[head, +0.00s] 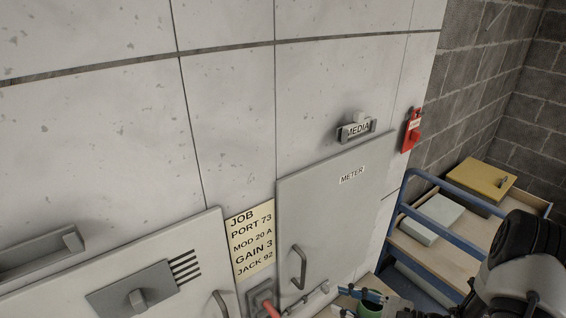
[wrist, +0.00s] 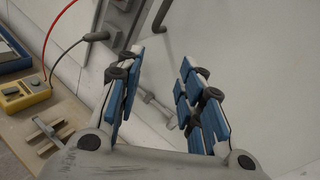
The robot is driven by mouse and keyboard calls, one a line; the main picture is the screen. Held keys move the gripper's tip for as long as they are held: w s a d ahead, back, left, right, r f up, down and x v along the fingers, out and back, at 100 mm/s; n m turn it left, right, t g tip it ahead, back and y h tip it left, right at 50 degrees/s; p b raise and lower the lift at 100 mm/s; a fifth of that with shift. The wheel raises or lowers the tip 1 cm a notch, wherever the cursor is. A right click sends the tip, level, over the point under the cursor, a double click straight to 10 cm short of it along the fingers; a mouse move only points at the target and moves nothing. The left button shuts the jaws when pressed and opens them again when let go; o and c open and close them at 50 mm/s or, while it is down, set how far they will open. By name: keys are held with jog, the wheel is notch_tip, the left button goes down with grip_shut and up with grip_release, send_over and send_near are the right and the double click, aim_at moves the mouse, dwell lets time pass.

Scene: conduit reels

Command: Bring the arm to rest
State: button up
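My arm reaches in from the lower right of the head view. My gripper (head: 366,294) shows at the bottom edge there, its blue finger pads partly cut off and in front of the lower cabinet area. In the wrist view my gripper (wrist: 160,62) has its two blue-padded fingers spread apart. Nothing is held between them. A thin grey rod or fitting (wrist: 156,104) shows behind the gap, against the pale wall; I cannot tell its distance.
A grey METER door (head: 335,220) with a handle stands beside a yellow JOB note (head: 253,243). A blue cart (head: 415,258) stands at right, near my arm. A yellow meter (wrist: 24,94) with red (wrist: 55,28) and black leads lies on a wooden surface (wrist: 85,150) close left of the gripper.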

jog(key=s+a+r+n+g+h, duration=0.3)
jog(key=s+a+r+n+g, duration=0.15)
jog(key=r+n, duration=0.2)
jog(key=s+a+r+n+g+h, duration=0.2)
jog(key=s+a+r+n+g, duration=0.1)
jog(key=s+r+n+g, duration=0.3)
jog(key=s+d+r+n+t+h, duration=0.5)
jog(key=s+r+n+t+h, duration=0.2)
jog(key=s+r+n+h, duration=0.1)
notch_tip(320, 180, up, 2)
jog(key=shift+s+d+r+h, duration=0.1)
jog(key=shift+s+d+h, duration=0.15)
jog(key=shift+h, duration=0.65)
jog(key=shift+c, duration=0.5)
